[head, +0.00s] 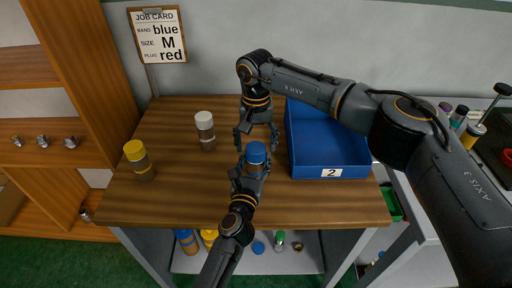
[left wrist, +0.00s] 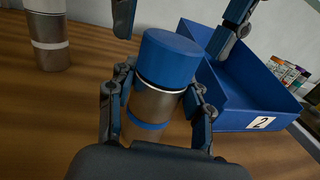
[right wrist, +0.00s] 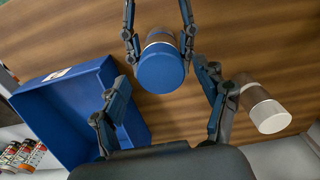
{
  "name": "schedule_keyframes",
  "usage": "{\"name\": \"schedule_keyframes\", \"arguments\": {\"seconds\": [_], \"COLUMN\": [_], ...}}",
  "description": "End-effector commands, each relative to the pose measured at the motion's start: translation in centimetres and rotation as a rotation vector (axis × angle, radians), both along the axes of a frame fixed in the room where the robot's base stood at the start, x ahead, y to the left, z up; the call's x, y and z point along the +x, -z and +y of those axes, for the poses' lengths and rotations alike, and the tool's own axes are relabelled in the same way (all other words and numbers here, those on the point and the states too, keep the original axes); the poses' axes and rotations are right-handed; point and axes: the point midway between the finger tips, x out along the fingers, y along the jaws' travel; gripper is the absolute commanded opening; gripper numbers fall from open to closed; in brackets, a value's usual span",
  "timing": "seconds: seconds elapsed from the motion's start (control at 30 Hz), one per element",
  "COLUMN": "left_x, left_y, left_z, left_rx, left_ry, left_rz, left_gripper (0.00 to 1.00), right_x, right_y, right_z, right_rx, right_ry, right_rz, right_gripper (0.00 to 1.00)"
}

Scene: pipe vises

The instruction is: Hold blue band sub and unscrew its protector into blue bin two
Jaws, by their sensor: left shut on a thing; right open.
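The blue band sub (left wrist: 150,108) is a grey metal cylinder with a blue band and a blue protector (left wrist: 168,58) on its top end. It stands upright at the table's middle; its protector also shows in the head view (head: 256,152). My left gripper (head: 250,176) is shut around the sub's body below the protector. My right gripper (head: 257,134) points down, open and empty, just behind the protector and apart from it. In the right wrist view the protector (right wrist: 161,72) lies beyond the open fingers. Blue bin two (head: 332,171), with a "2" label, looks empty.
A white-capped sub (head: 205,130) and a yellow-capped sub (head: 138,160) stand on the table (head: 190,200) at the left. A job card (head: 158,35) reads blue, M, red. A shelf below holds several parts. The table's front left is clear.

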Motion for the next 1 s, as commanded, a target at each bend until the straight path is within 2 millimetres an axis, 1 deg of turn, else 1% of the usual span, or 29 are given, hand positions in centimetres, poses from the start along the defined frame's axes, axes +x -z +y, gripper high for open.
{"name": "schedule_keyframes", "arguments": {"seconds": [0.03, 0.1, 0.17, 0.2, 0.33, 0.43, 0.57, 1.0], "left_x": [0.0, 0.0, 0.0, 0.0, 0.0, 0.0, 0.0, 0.0], "left_y": [-0.1, -0.1, -0.1, -0.1, -0.1, -0.1, -0.1, -0.1], "left_z": [-0.1, -0.1, -0.1, -0.1, -0.1, -0.1, -0.1, -0.1], "left_rx": [0.000, -0.001, -0.001, -0.001, -0.001, -0.001, -0.001, -0.002], "left_ry": [0.001, 0.001, 0.001, 0.001, 0.002, 0.002, 0.002, 0.002], "left_rz": [-0.001, -0.001, -0.001, -0.002, -0.001, -0.002, -0.002, -0.002], "left_gripper": [0.00, 0.00, 0.00, 0.00, 0.00, 0.00, 0.00, 0.00], "right_x": [0.0, 0.0, 0.0, 0.0, 0.0, 0.0, 0.0, 0.1], "right_y": [-0.9, -1.8, -2.4, -2.5, -2.7, -2.8, -3.1, -4.4], "right_z": [0.0, 0.0, 0.0, 0.0, 0.0, 0.1, 0.1, 0.2], "right_rx": [0.002, 0.002, 0.001, 0.001, 0.001, 0.002, 0.001, 0.002], "right_ry": [0.000, 0.000, 0.000, 0.001, 0.043, 0.152, 0.395, 1.388], "right_rz": [-0.002, -0.002, -0.001, -0.001, 0.000, 0.001, 0.001, 0.000], "right_gripper": [0.73, 0.73, 0.73, 0.70, 0.70, 0.70, 0.70, 0.70]}}
